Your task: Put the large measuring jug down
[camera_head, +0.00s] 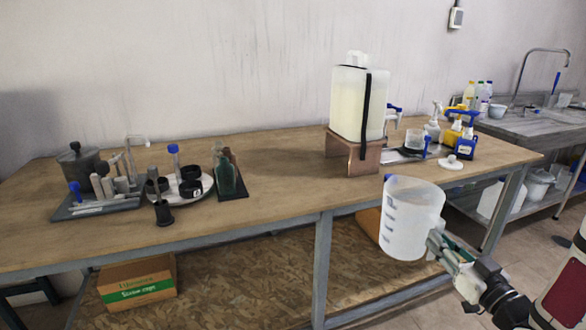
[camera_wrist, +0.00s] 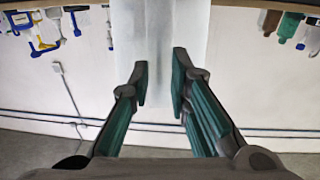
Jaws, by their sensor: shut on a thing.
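The large measuring jug (camera_head: 408,222) is translucent white with blue marks on its left side and a blue spot at the rim. It is held in the air in front of the table's front edge, roughly upright with a slight lean. My gripper (camera_head: 440,246) is shut on its lower right side. In the wrist view, the pale jug wall (camera_wrist: 158,35) fills the space between the green-padded fingers of my gripper (camera_wrist: 161,82). The jug's base does not touch the tabletop. The jug hides part of the table edge and lower shelf.
The wooden table (camera_head: 285,205) has free room at its front middle. A large drum (camera_head: 345,100) on a copper-coloured stand (camera_head: 361,158) is behind the jug. A white disc (camera_head: 450,165), pump bottles (camera_head: 462,140) and a sink bench (camera_head: 535,130) are right; bottles and trays stand left.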

